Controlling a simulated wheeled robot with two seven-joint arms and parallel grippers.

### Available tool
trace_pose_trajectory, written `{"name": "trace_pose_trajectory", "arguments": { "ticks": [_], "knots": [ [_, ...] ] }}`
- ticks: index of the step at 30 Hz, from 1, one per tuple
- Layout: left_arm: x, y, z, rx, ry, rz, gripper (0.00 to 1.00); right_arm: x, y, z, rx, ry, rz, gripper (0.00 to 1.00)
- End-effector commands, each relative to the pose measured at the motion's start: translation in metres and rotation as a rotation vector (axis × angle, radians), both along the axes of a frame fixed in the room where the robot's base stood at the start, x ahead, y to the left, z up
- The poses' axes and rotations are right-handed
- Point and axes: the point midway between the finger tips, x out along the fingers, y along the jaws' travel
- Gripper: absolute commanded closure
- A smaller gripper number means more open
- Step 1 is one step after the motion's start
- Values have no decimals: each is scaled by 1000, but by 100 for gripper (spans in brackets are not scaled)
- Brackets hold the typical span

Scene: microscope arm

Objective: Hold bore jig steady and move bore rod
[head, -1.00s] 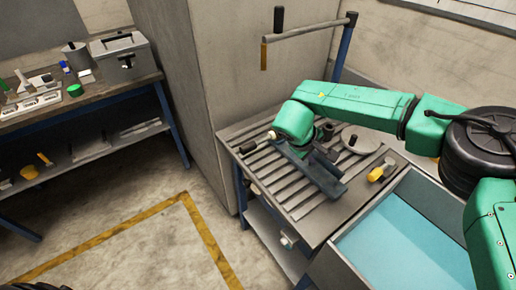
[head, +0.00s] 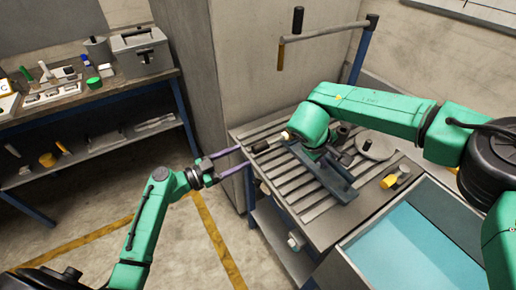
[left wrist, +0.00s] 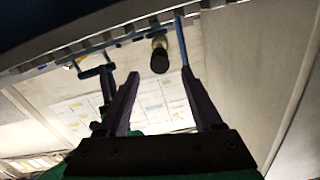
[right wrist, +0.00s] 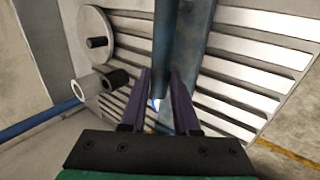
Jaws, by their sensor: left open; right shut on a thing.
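The bore jig, a dark blue metal piece (head: 338,184), sits on the slotted table top. My right gripper (right wrist: 160,105) is shut on an upright dark blue part of the jig; in the head view my green wrist hides most of this grip. The bore rod, with a dark handle (head: 260,146), points out past the table's left edge; its inner part is hidden by my right wrist. My left gripper (head: 242,158) is open beside the table's left edge, just short of the handle. In the left wrist view the handle end (left wrist: 159,55) shows beyond and between the open fingers.
A round disc with a knob (head: 373,146) and a yellow-ended part (head: 390,181) lie on the table's right. An open blue-lined drawer (head: 410,240) is in front. A jointed bar (head: 325,33) overhangs the table's back. The floor at left is clear.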

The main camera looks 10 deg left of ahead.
Motion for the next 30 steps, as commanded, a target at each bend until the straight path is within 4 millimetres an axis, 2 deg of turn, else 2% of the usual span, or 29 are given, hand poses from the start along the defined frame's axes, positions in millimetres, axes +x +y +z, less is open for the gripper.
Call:
{"name": "trace_pose_trajectory", "arguments": {
  "ticks": [3,9,18,19,21,24,30],
  "knots": [
    [24,-23,1,-3,-1,-1,33,1,0,2,2,-4,-1,100],
    [49,-48,0,-1,2,2,33,1,0,2,2,-4,-1,100],
    [54,-53,-1,1,3,2,33,1,0,2,2,-4,-1,100],
    [54,-53,-1,1,3,2,41,1,0,2,2,-4,-1,100],
    [53,-52,-1,1,3,2,68,1,0,2,2,-4,-1,100],
    [53,-52,-1,1,3,2,100,1,0,2,2,-4,-1,100],
    [53,-52,-1,0,3,3,100,1,0,2,2,-4,-1,100]
  ]
}}
